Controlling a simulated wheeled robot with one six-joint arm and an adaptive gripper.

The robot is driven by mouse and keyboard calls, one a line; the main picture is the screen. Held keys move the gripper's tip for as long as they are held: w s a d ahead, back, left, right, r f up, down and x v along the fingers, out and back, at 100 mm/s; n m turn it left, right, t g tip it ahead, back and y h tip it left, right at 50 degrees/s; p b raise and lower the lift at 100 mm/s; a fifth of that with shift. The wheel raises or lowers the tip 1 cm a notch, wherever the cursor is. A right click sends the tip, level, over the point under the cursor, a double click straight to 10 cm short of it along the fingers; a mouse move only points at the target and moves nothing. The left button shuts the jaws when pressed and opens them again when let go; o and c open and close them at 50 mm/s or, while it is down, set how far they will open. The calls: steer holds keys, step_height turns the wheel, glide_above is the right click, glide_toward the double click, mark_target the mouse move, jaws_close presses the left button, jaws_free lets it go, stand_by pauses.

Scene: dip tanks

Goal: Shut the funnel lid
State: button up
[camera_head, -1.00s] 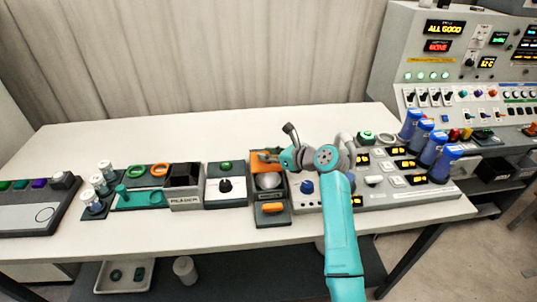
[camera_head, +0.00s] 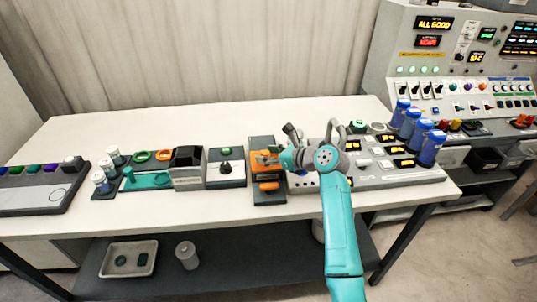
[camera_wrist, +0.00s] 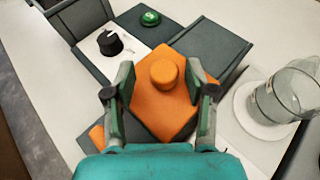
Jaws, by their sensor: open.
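The orange funnel lid (camera_wrist: 160,105) is a square plate with a round orange knob (camera_wrist: 165,72). In the wrist view it lies between the two fingers of my gripper (camera_wrist: 160,75), which are apart. I cannot tell whether they touch it. In the head view the lid (camera_head: 263,171) covers the spot above the orange front handle (camera_head: 268,186), and no bowl shows there. Whether it is fully flat is unclear. My gripper (camera_head: 272,157) is over the back of this dark funnel unit (camera_head: 268,199) and hides part of it.
A unit with a black knob (camera_head: 225,167) and green button stands to the left. A keypad panel (camera_head: 385,172) and blue-capped jars (camera_head: 430,148) are to the right. The table front is clear.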

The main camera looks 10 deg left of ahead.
steer(key=v, duration=1.2)
steer(key=shift+d, duration=0.1)
